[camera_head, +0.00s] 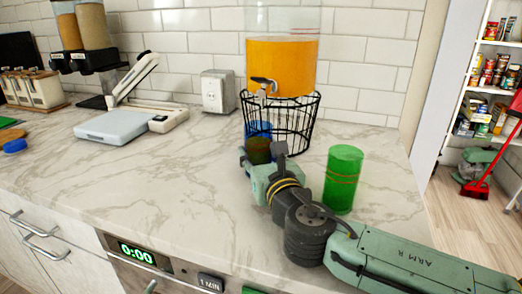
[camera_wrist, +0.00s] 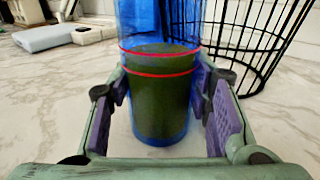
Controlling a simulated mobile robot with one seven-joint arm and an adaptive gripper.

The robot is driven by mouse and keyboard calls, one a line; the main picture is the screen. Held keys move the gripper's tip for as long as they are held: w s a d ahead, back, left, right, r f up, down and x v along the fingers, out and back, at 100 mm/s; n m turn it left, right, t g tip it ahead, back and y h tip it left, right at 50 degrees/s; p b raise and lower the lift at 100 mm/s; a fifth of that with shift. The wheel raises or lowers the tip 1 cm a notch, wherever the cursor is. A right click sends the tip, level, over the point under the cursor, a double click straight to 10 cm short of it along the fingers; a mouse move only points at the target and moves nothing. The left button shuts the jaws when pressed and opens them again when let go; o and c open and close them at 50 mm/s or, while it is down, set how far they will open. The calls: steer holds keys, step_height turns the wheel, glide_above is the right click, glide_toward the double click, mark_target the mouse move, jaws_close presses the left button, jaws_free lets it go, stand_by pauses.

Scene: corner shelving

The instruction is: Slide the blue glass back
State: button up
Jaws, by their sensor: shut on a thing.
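The blue glass (camera_head: 258,146) stands on the marble counter, in front of the black wire stand of the drink dispenser. It looks upright, with a dark greenish content and red bands, and my arm hides its lower part in the head view. In the wrist view the blue glass (camera_wrist: 160,95) stands between the purple pads of my gripper (camera_wrist: 160,115). My gripper (camera_head: 262,160) is shut on the glass, low over the counter. Exact pad contact on each side is hard to see.
A green glass (camera_head: 343,180) stands to the right of my arm. The wire stand (camera_head: 290,125) carries a dispenser of orange drink (camera_head: 283,65) just behind the blue glass. A white scale (camera_head: 113,127) and cereal dispensers (camera_head: 82,25) are at left.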

mark_target(252, 159)
steer(key=shift+s+f, duration=0.1)
steer(key=shift+s, duration=0.25)
steer(key=shift+s+b, duration=0.15)
steer(key=shift+b, duration=0.5)
steer(key=shift+s+a+b, duration=0.1)
steer(key=shift+s+b, duration=0.25)
steer(key=shift+b, duration=0.5)
steer(key=shift+s+a+b, duration=0.25)
steer(key=shift+s+b, duration=0.3)
steer(key=shift+b, duration=0.7)
steer(key=shift+s+a+b, duration=0.1)
steer(key=shift+s+b, duration=0.15)
steer(key=shift+b, duration=0.15)
steer(key=shift+s+a+b, duration=0.2)
steer(key=shift+s+b, duration=0.35)
steer(key=shift+b, duration=0.15)
steer(key=shift+s+a+b, duration=0.2)
steer(key=shift+s+b, duration=0.3)
steer(key=shift+b, duration=0.15)
